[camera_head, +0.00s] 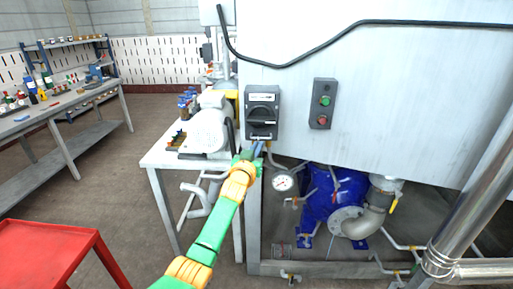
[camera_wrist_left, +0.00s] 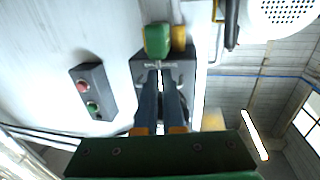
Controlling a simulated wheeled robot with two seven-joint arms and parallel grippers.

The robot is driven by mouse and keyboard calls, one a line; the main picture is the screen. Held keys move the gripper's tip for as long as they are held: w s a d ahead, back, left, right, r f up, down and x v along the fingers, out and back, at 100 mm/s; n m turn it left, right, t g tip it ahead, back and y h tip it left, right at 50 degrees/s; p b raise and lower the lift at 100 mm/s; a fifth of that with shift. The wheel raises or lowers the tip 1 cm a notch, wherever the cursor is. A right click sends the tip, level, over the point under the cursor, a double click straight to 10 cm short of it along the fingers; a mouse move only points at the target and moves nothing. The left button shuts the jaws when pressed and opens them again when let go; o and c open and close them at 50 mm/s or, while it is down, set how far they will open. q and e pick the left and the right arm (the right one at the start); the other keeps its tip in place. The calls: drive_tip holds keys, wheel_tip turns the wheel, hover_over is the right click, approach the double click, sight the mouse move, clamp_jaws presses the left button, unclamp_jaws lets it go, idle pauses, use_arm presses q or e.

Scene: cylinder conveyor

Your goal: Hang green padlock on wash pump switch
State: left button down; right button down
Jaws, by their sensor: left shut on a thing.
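The wash pump switch (camera_head: 262,106) is a dark grey box with a black rotary handle on the pale panel. It also shows upside down in the left wrist view (camera_wrist_left: 181,72), partly covered by my fingers. My left gripper (camera_head: 260,146) is at its lower edge, shut, with two long blue-grey fingers (camera_wrist_left: 161,82). The green padlock (camera_wrist_left: 157,40) shows at the fingertips by the box's lower edge, with a yellow part beside it. My right gripper is out of view.
A push-button station (camera_head: 323,103) is right of the switch. A pressure gauge (camera_head: 282,182) and blue pump (camera_head: 322,200) are below. A white table (camera_head: 158,156) with a white machine stands left. A red cart (camera_head: 45,243) is at lower left.

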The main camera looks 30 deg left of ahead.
use_arm(q)
drive_tip(key=c, duration=0.9)
unclamp_jaws()
drive_tip(key=shift+s+r, duration=0.1)
drive_tip(key=shift+r, duration=0.1)
drive_tip(key=shift+c, duration=0.2)
drive_tip(key=shift+f, duration=0.1)
